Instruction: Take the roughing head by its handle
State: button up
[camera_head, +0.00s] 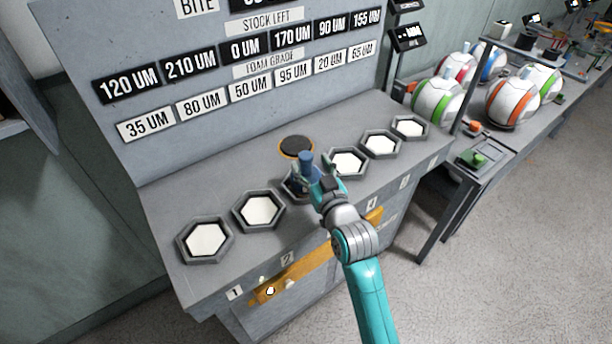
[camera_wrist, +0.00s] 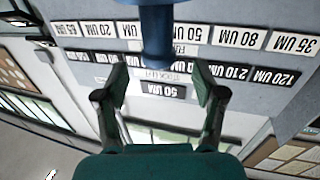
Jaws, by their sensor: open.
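The roughing head shows as a blue upright handle (camera_head: 306,160) over the third hexagonal holder; its lower part is largely hidden by my gripper. My gripper (camera_head: 309,174) is at this handle, with the arm reaching in from the lower right. In the wrist view, the blue handle (camera_wrist: 157,38) comes down from the top edge, and its end lies between the two fingertips. My gripper (camera_wrist: 159,76) is open there, with gaps visible on both sides of the handle. Whether a finger touches it elsewhere I cannot tell.
Hexagonal holders with white pads stand on both sides, such as one on the left (camera_head: 259,210) and one on the right (camera_head: 347,163). A dark disc with an orange rim (camera_head: 296,147) lies just behind. A labelled panel (camera_head: 245,90) rises at the back. Balls (camera_head: 511,102) sit on a bench at right.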

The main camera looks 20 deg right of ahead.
aim_at(306, 155)
jog(key=w, duration=0.4)
grip_shut()
jog(key=shift+r, duration=0.15)
